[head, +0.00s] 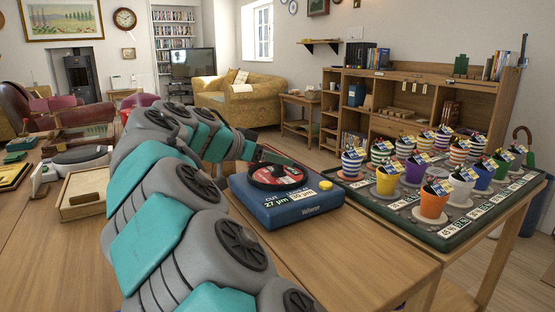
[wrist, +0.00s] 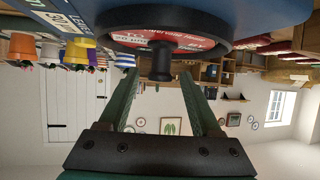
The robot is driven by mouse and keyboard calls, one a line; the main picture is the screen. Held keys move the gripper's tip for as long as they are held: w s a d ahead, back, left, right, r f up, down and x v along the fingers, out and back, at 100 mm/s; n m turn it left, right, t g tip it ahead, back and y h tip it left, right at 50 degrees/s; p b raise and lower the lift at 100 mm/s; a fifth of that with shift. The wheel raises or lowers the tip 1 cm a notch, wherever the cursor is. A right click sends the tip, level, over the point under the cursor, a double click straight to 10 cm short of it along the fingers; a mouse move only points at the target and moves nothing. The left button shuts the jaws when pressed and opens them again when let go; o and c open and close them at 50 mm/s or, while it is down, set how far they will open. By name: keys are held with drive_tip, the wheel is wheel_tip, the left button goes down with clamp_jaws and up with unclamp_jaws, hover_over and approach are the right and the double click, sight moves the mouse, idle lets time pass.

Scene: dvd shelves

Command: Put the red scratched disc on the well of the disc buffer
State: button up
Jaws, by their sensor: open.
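The red disc (head: 277,174) has a red label and a dark rim. It lies flat on top of the blue disc buffer (head: 305,210), over the well, which it hides. In the wrist view the red label (wrist: 165,40) shows inside a thick black rim with a short black peg (wrist: 162,64). My gripper (wrist: 160,85) is open, with its two green fingers on either side of the peg and a gap to each. In the head view my arm reaches in from the left and its gripper end (head: 262,155) is at the disc's far edge. Scratches cannot be made out.
A yellow button (head: 326,185) is on the buffer's right. A dark tray (head: 455,240) with several coloured pots stands close on the right. A shallow wooden box (head: 85,190) lies on the left. The table front (head: 350,255) is clear.

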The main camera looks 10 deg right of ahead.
drive_tip(key=v, duration=1)
drive_tip(key=shift+s+a, duration=0.2)
drive_tip(key=shift+a, duration=0.05)
drive_tip(key=shift+r, duration=0.1)
